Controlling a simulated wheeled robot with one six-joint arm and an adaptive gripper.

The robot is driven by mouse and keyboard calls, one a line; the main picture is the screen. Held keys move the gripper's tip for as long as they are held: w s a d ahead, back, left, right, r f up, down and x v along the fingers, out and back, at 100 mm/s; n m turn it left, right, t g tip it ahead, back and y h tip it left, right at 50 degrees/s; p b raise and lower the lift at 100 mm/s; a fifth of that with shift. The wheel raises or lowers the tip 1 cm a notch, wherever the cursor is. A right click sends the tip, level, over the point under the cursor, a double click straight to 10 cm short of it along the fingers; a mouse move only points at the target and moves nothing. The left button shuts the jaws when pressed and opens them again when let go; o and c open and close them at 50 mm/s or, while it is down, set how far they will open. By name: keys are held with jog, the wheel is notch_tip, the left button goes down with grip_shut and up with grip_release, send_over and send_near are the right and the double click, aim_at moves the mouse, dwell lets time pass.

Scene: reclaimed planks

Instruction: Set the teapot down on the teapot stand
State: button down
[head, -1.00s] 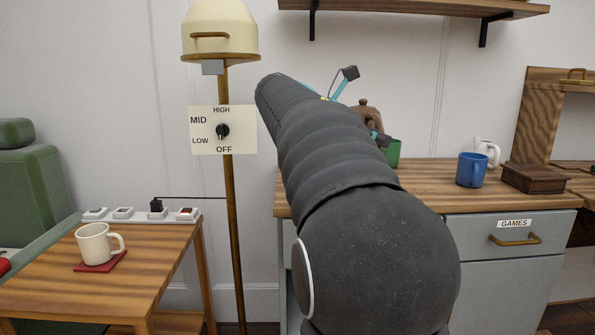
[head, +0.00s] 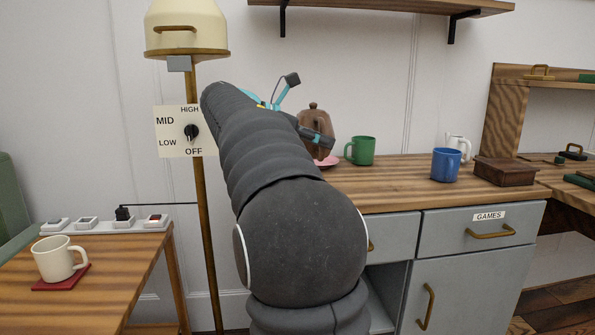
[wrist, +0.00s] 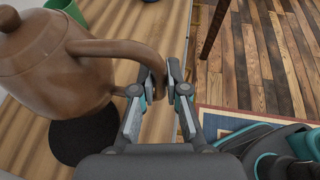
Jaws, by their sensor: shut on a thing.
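The brown teapot (head: 313,122) shows in the head view above the back of the counter, partly hidden by my arm and gripper. In the wrist view the teapot (wrist: 50,65) fills the upper left. My gripper (wrist: 172,78) is shut on its handle (wrist: 120,48). A dark round disc (wrist: 85,142), which looks like the teapot stand, lies on the wooden counter below and nearer than the teapot body. The teapot overlaps its far edge in the picture; I cannot tell the height between them. The disc is hidden by my arm in the head view.
A pink dish (head: 327,162) and green mug (head: 360,150) are beside the teapot. A blue mug (head: 445,164), white jug (head: 458,145) and brown box (head: 504,171) stand further right. A lamp post (head: 205,230) rises left of my arm. The counter front (head: 400,185) is clear.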

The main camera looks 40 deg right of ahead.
jog(key=w+f, duration=0.1)
jog(key=w+a+f+b, duration=0.1)
jog(key=w+f, duration=0.1)
jog(key=w+a+f, duration=0.1)
jog(key=w+f, duration=0.1)
jog(key=shift+f+b, duration=0.25)
jog(key=shift+b, duration=0.1)
jog(key=shift+f+p, duration=0.55)
jog(key=shift+f, duration=0.1)
jog(key=shift+f, duration=0.1)
jog(key=c, duration=1.2)
grip_release()
jog(key=shift+w+f, duration=0.1)
jog(key=shift+f, duration=0.1)
jog(key=shift+f+b, duration=0.25)
jog(key=shift+b, duration=0.75)
jog(key=p+v, duration=0.4)
jog(key=v, duration=1)
jog(key=shift+r, duration=0.15)
